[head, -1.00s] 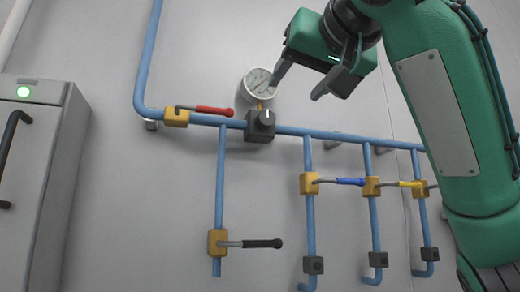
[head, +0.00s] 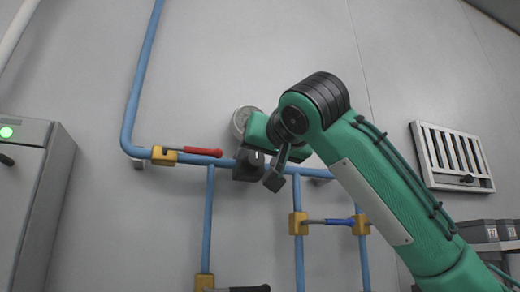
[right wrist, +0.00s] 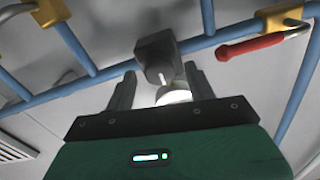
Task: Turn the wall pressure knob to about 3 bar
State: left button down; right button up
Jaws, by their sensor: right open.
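The pressure knob is a dark knob on a dark square block (head: 247,166) on the blue wall pipe; a white mark shows on it. In the right wrist view the knob (right wrist: 157,62) lies just beyond and between my two fingertips. My right gripper (head: 273,176) is open and empty beside the knob, with no clear contact; the far finger is hidden in the head view. Both fingers show in the right wrist view (right wrist: 159,72). The round white gauge (head: 240,120) above the knob is partly covered by my gripper, and its reading cannot be made out. My left gripper is not in view.
A red-handled valve (head: 203,152) sits on the pipe left of the knob. A blue-handled valve (head: 340,222) and a black-handled one (head: 250,289) are lower down. A grey cabinet (head: 30,200) stands at left, a louvred vent (head: 455,155) at right.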

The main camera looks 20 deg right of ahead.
jog(key=shift+w, duration=0.2)
jog(key=shift+s, duration=0.1)
jog(key=shift+c, duration=0.2)
jog(key=c, duration=0.9)
jog(key=shift+f, duration=0.1)
